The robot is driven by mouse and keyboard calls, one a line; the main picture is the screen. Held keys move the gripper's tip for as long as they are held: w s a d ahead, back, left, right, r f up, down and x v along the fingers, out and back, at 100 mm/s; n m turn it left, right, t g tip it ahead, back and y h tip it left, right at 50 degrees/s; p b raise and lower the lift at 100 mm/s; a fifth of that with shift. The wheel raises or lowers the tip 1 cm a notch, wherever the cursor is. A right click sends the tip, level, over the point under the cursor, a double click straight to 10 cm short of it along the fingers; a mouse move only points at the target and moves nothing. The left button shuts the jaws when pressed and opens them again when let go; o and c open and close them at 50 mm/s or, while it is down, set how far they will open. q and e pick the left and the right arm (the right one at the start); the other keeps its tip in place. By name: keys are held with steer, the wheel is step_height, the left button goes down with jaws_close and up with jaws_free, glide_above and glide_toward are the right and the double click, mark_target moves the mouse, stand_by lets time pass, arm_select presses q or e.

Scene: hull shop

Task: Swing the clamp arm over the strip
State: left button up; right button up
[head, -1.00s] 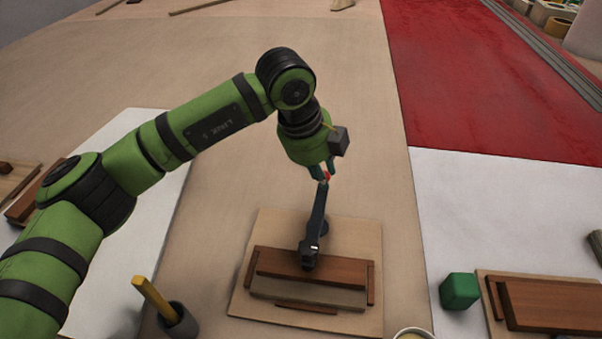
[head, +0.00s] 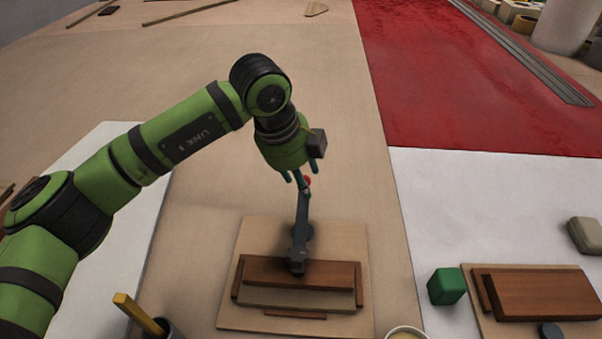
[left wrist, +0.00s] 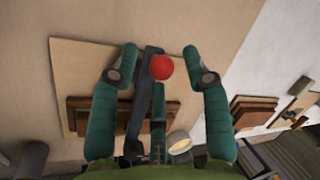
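The dark grey clamp arm (head: 302,215) stands on a light wooden board (head: 345,238) and has a red ball knob (head: 307,181) at its far end. Its near end reaches the back part of a reddish-brown block (head: 335,273). A greyish-brown strip (head: 295,298) lies along the block's front. I cannot tell whether the clamp arm touches either. My left gripper (head: 300,176) is over the knob end. In the left wrist view its fingers (left wrist: 160,52) are spread on either side of the red knob (left wrist: 160,67), with gaps visible. My right gripper is not in view.
A green cube (head: 446,286) and another board with a reddish-brown block (head: 545,294) are at the right. A cup with a yellow stick (head: 138,313) stands front left, and a pale round container (head: 406,333) at the front edge. The table behind the board is clear.

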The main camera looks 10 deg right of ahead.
arm_select(q)
steer(key=v, duration=1.2)
steer(key=shift+r, duration=0.1)
